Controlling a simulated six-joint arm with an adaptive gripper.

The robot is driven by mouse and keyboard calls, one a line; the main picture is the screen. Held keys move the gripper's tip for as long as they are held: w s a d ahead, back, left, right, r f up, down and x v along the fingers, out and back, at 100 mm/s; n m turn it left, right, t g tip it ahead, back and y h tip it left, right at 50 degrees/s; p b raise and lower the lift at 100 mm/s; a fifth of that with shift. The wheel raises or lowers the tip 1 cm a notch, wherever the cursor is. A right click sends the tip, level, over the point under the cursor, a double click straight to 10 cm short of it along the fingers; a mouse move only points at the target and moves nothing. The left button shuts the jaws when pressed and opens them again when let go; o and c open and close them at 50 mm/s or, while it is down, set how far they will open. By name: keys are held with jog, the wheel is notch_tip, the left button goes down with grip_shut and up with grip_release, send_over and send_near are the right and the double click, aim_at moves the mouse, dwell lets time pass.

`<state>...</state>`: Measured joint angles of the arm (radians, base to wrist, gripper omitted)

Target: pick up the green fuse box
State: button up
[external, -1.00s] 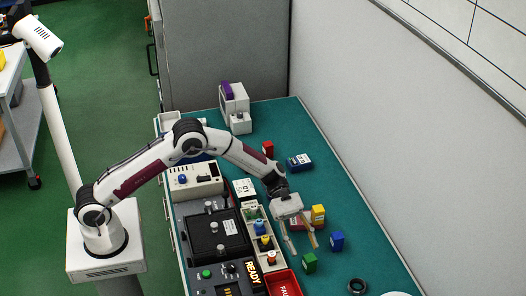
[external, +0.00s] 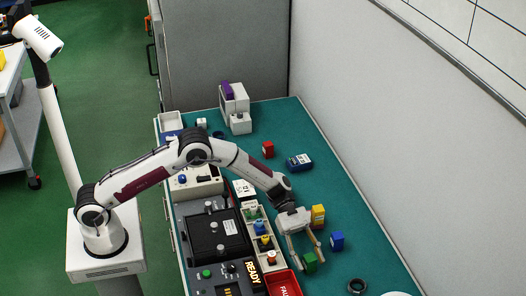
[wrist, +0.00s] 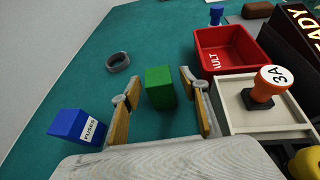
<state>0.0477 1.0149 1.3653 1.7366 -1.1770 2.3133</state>
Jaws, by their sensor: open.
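The green fuse box (external: 310,262) is a small green block standing on the teal bench top. In the wrist view the green fuse box (wrist: 160,88) shows between and slightly beyond my two fingers. My gripper (external: 307,266) is open, with its fingers pointing down around or just beside the box; I cannot tell whether either finger touches it. The wrist view also shows my gripper (wrist: 160,98) with its tan finger pads apart and nothing clamped.
A blue fuse box (wrist: 78,126) stands left of my fingers. A red bin (wrist: 232,50) and a pale tray (wrist: 262,103) with an orange-topped part (wrist: 274,84) lie to the right. A yellow box (external: 318,213) is behind my gripper. A dark ring (wrist: 118,62) lies beyond on clear bench.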

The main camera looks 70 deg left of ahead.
jog(key=shift+w+d+f, duration=0.1)
jog(key=shift+d+f, duration=0.1)
jog(key=shift+d, duration=0.4)
jog(key=c, duration=1.2)
